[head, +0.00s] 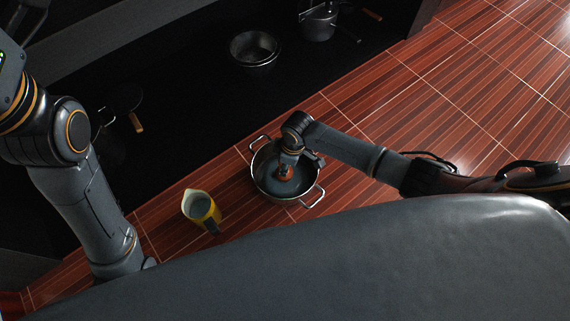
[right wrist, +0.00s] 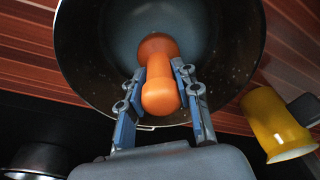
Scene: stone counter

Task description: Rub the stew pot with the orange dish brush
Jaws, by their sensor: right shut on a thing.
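The stew pot (head: 259,184) is a dark round pot with two metal loop handles, standing upright on the reddish-brown tiled surface in the head view. Its dark speckled inside (right wrist: 84,62) fills the upper part of the right wrist view. My right gripper (head: 286,168) reaches down into the pot's opening. It is shut on the orange dish brush (right wrist: 159,92), with one finger on each side of it. Only a small bit of orange shows in the head view. I cannot tell whether the brush touches the pot's bottom. My left arm shows at the left, but its gripper is out of sight.
A yellow pitcher (head: 202,209) stands just left of the pot; it also shows in the right wrist view (right wrist: 272,122). Dark pots (head: 254,50) and (head: 319,24) stand on the black area behind. A wooden handle (head: 136,122) shows at left. Tiles at upper right are clear.

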